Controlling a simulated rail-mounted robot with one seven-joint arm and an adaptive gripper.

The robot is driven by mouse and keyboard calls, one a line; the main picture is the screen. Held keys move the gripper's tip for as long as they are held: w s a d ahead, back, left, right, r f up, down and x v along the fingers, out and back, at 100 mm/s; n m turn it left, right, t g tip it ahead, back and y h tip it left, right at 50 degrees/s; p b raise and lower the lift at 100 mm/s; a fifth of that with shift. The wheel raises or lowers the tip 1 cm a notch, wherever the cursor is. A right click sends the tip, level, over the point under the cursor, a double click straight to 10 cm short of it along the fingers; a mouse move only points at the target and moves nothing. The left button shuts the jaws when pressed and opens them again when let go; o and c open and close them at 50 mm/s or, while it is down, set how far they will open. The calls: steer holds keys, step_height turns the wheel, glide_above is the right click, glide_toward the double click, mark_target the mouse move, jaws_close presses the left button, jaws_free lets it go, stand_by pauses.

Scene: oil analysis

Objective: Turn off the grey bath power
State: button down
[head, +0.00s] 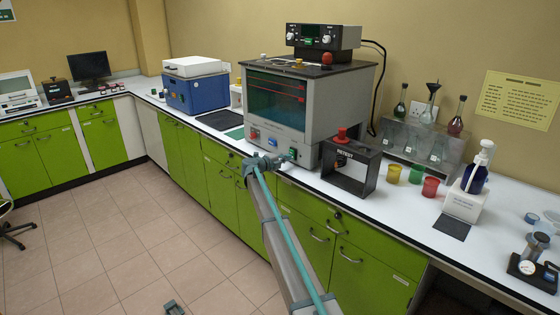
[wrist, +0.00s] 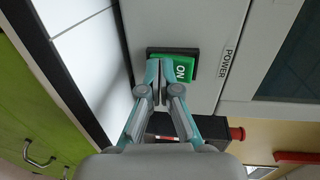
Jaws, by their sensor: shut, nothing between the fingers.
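The grey bath (head: 294,110) is a large grey box with a dark window, standing on the white bench. Its power switch (wrist: 184,68) is a green rocker in a black frame, showing "ON", with "POWER" printed beside it. In the head view the green switch (head: 292,153) is at the lower right of the bath's front. My gripper (wrist: 158,64) is shut and empty, its fingertips over the left part of the switch in the wrist view. The gripper also shows in the head view (head: 284,158), right in front of the switch. I cannot tell whether the tips touch it.
A red button (head: 255,134) and a blue button (head: 273,141) sit left of the switch on the bath's front. A black stand with a red knob (head: 341,134) stands close on the right. A blue box (head: 197,92) is further left.

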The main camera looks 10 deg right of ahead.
steer(key=shift+s+a, duration=0.2)
steer(key=shift+s, duration=0.05)
steer(key=s+a+f+b, duration=0.1)
steer(key=s+a+f, duration=0.1)
steer(key=s+a, duration=0.5)
steer(key=a, duration=0.3)
steer(key=shift+s+a+f+b, duration=0.25)
steer(key=shift+a+f+b, duration=0.05)
steer(key=shift+a+b, duration=0.1)
